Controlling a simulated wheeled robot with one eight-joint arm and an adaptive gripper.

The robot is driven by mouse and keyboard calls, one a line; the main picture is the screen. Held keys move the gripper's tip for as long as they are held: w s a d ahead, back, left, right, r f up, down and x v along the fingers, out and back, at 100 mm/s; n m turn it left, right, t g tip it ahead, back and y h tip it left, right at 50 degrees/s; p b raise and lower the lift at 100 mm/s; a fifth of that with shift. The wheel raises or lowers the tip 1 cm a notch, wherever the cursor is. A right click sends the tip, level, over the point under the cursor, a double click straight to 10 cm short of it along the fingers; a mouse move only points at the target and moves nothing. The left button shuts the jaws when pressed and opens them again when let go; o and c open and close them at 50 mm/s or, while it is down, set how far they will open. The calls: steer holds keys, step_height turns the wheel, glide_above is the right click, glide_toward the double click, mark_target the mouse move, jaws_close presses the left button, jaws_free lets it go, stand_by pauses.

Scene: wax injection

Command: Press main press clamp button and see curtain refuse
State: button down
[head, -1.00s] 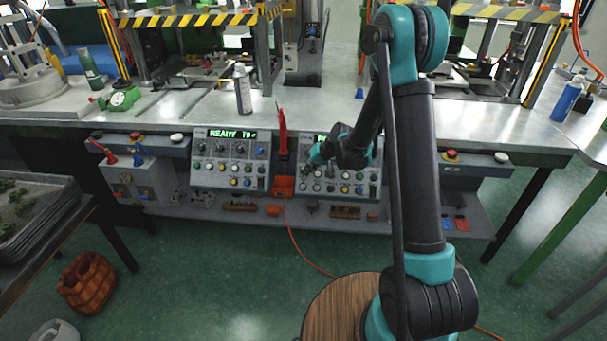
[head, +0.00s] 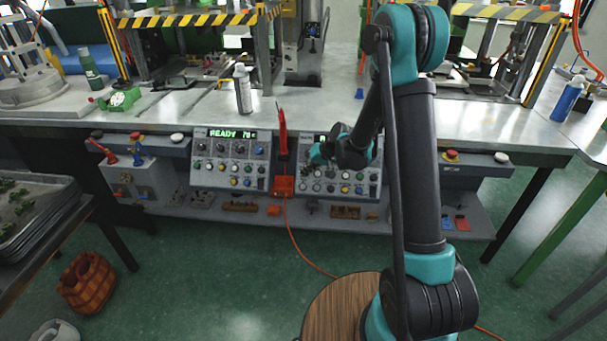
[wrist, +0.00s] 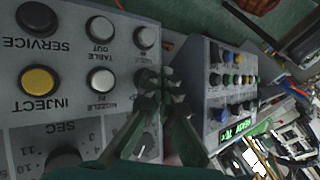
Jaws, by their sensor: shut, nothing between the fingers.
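The right control panel (head: 345,184) stands under the bench front, with dials above and rows of coloured buttons below. My gripper (head: 312,160) is at this panel's left part, its tips partly hidden. In the wrist view my gripper (wrist: 170,84) has its fingers together, empty, at the panel's edge, overlapping a button that is partly hidden. Nearby are a white TABLE OUT button (wrist: 100,30), a white NOZZLE button (wrist: 103,80), a yellow INJECT button (wrist: 38,80) and a black SERVICE button (wrist: 38,18). I read no clamp label. Contact cannot be told.
The left control panel (head: 230,165) shows a green READY display (head: 232,134). A red upright tool (head: 283,135) stands between the panels, close to my gripper. A spray can (head: 243,90) stands on the bench above. Yellow-black barriers (head: 190,20) front the presses.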

steer(key=shift+s+r, duration=0.3)
steer(key=shift+s, duration=0.1)
steer(key=s+r, duration=0.3)
steer(key=shift+s+r, duration=0.1)
steer(key=shift+s, duration=0.3)
stand_by(0.7)
steer(key=s+d+r+m+h, duration=0.1)
steer(key=s+d+r+h, duration=0.1)
steer(key=s+d, duration=1)
steer(key=s+d+r+m+t+h, duration=0.1)
steer(key=s+d+h, duration=0.3)
steer(key=s+d, duration=0.9)
steer(key=shift+s+d+r+h, duration=0.15)
steer(key=shift+s+r+h, duration=0.15)
steer(key=shift+s+r, duration=0.3)
steer(key=c, duration=2.3)
jaws_free()
steer(key=shift+w, duration=0.1)
